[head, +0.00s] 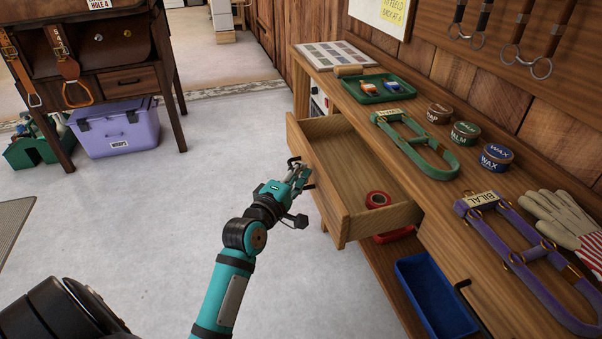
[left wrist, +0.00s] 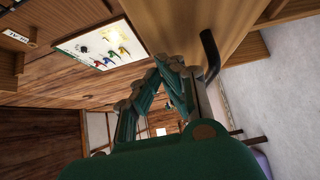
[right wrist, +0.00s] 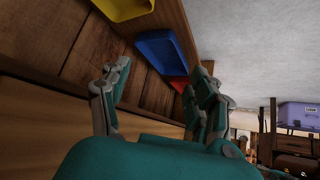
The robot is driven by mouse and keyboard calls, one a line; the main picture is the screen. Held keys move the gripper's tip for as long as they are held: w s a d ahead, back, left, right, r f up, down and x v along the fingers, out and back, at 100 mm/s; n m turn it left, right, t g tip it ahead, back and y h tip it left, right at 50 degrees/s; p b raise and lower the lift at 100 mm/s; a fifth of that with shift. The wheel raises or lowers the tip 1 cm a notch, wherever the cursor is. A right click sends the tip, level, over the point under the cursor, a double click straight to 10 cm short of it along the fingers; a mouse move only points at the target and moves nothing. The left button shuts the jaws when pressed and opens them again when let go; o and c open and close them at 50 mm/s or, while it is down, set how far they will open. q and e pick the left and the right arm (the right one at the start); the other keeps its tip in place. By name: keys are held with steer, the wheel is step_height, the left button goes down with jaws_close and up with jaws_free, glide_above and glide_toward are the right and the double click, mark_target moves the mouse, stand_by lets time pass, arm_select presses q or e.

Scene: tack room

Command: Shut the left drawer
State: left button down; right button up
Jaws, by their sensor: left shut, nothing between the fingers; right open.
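The left drawer (head: 345,215) is pulled well out from the wooden bench, with a roll of red tape (head: 377,199) inside. Its front panel faces my left arm and carries a dark handle (head: 293,161), partly hidden by the gripper. My left gripper (head: 300,174) is shut and empty, close to the drawer front; I cannot tell if it touches. In the left wrist view its fingers (left wrist: 168,68) are together beside the dark handle (left wrist: 210,55). My right gripper (right wrist: 158,82) is open and empty in the right wrist view, and is out of the head view.
The bench top (head: 440,195) holds a green tray (head: 374,88), several tins, a green halter (head: 425,148), a purple halter (head: 520,255) and gloves (head: 562,220). A blue bin (head: 435,297) sits below. The floor left of the drawer is clear. A purple box (head: 117,131) stands farther left.

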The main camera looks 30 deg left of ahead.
arm_select(q)
steer(key=shift+w+d, duration=0.1)
steer(key=shift+w, duration=0.1)
arm_select(e)
steer(key=shift+w+a+r, duration=0.1)
steer(key=shift+w+r, duration=0.05)
steer(key=shift+w, duration=0.05)
